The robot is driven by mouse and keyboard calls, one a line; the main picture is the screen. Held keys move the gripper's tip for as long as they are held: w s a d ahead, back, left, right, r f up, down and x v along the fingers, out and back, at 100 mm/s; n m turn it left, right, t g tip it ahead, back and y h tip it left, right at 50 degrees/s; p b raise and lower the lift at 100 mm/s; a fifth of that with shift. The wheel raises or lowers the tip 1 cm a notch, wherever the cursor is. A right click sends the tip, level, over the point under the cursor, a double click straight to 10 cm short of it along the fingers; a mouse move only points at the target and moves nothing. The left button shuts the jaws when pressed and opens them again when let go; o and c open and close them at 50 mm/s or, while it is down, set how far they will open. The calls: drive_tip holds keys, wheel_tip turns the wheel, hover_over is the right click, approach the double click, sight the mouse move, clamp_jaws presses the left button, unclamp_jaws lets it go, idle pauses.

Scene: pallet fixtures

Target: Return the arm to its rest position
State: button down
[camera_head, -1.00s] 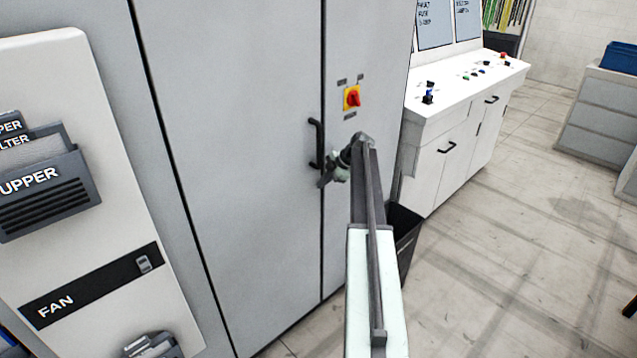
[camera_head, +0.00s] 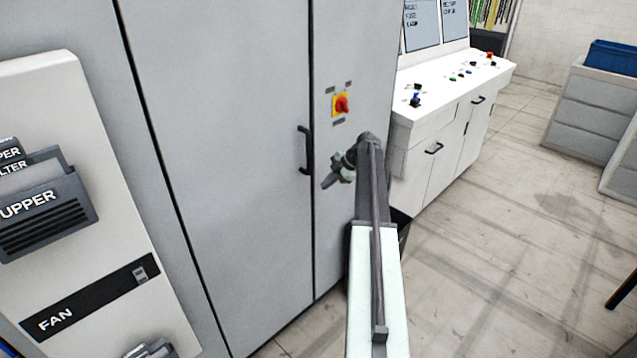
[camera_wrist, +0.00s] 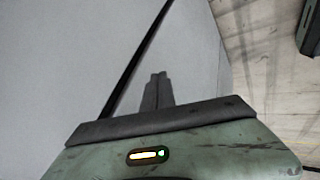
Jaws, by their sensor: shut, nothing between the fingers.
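My arm reaches up the middle of the head view, with my gripper (camera_head: 330,182) at its far end pointing left. It is in front of the grey cabinet (camera_head: 235,130), just below and right of the black door handle (camera_head: 306,150); a gap shows between gripper and handle in the picture. The wrist view shows the two fingers (camera_wrist: 157,88) side by side, shut and empty, with the cabinet's grey face and a dark door seam beyond them.
A red and yellow rotary switch (camera_head: 341,105) sits on the cabinet. A white control console (camera_head: 440,125) stands to the right, a panel marked FAN (camera_head: 90,230) at left. Grey drawers (camera_head: 590,115) stand far right. Open floor (camera_head: 500,240) lies between.

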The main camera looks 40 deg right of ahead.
drive_tip(key=p+v, duration=0.2)
drive_tip(key=v, duration=0.3)
drive_tip(key=s+a+f+m+g, duration=0.1)
drive_tip(key=a+f+m+g, duration=0.15)
drive_tip(key=a, duration=1.25)
drive_tip(key=s+a+f+m+g, duration=0.1)
drive_tip(key=a+m, duration=0.3)
drive_tip(key=a, duration=1.2)
drive_tip(key=s+a+m+g+h, duration=0.1)
drive_tip(key=s+a+m+h, duration=0.1)
drive_tip(key=s+a+m, duration=0.2)
drive_tip(key=s+a+f+m+g+h, duration=0.1)
drive_tip(key=s+a+m, duration=0.4)
drive_tip(key=s+a, duration=0.5)
drive_tip(key=a+h, duration=0.1)
drive_tip(key=a, duration=0.7)
drive_tip(key=shift+a, duration=0.15)
drive_tip(key=shift+w+g, duration=0.1)
drive_tip(key=shift+g, duration=0.15)
